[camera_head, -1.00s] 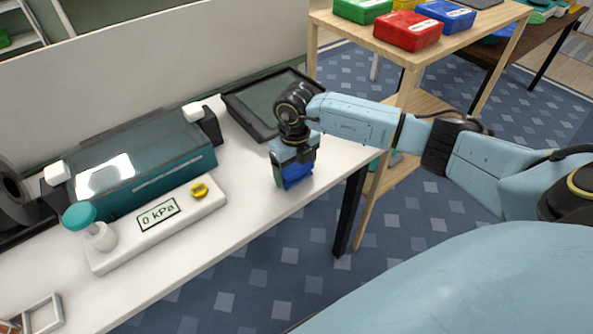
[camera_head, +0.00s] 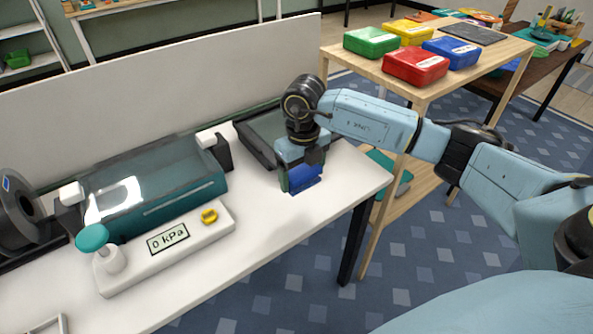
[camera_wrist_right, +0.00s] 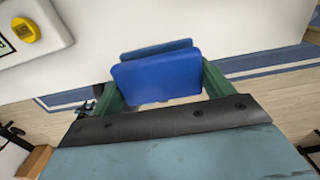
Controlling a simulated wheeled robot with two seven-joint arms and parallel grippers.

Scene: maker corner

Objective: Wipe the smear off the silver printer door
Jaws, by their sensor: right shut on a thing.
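My right gripper (camera_head: 301,172) is over the right end of the white table, pointing down, with its green fingers shut on a blue pad (camera_head: 306,179). The pad also shows in the right wrist view (camera_wrist_right: 157,78), as a rounded blue slab with a second blue edge behind it. It seems to be held above the tabletop; the exact gap is hard to tell. I cannot make out a silver printer door or a smear in these views. My left gripper is not in view.
On the white table (camera_head: 215,285) stand a teal machine (camera_head: 150,200), a white base with a "0 kPa" display (camera_head: 168,238) and a dark tray (camera_head: 250,150) behind my gripper. A wooden table (camera_head: 490,55) with coloured boxes is at the right. A grey panel (camera_head: 120,95) backs the white table.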

